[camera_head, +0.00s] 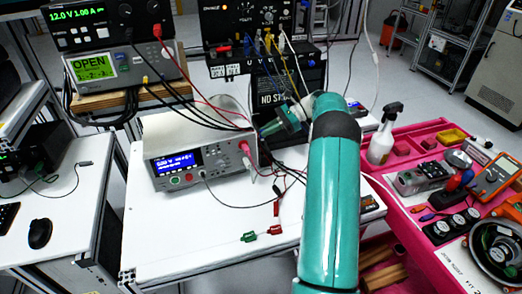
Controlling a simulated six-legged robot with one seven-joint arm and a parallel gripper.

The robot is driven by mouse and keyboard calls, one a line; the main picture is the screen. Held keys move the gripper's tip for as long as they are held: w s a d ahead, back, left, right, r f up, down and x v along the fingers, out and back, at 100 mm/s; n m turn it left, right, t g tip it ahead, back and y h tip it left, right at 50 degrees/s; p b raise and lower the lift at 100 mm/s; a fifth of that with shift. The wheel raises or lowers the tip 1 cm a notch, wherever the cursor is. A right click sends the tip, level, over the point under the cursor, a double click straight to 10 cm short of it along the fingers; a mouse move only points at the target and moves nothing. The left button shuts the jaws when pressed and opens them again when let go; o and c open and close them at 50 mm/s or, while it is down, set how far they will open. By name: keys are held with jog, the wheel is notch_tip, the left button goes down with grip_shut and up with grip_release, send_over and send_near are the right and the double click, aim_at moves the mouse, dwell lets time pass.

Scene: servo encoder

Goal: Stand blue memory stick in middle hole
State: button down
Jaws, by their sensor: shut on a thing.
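My teal arm reaches up from the bottom and bends left at its top. My gripper (271,128) is at the end of that bend, small and dark, just right of the white bench instrument. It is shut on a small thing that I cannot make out. I cannot pick out the blue memory stick for certain. I cannot make out the part with the middle hole either. My arm hides a strip of the white table (225,235).
The white instrument (195,150) stands on the table, with red and green clips (262,235) and leads in front. Power supplies (110,25) stand behind. A spray bottle (384,135) and a crowded pink bench (400,225) are at right. The table's front left is clear.

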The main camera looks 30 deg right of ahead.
aim_at(266, 144)
jog(key=w, duration=0.1)
jog(key=w+d+f, duration=0.1)
jog(key=shift+w+d+f, duration=0.1)
jog(key=shift+w+f, duration=0.1)
jog(key=shift+w, duration=0.2)
jog(key=shift+w+d+f, duration=0.1)
jog(key=shift+w+f, duration=0.05)
jog(key=shift+f, duration=1.25)
jog(key=shift+f, duration=0.65)
jog(key=shift+f, duration=0.35)
jog(key=shift+f, duration=0.1)
jog(key=c, duration=1.5)
grip_release()
jog(key=shift+o, duration=0.2)
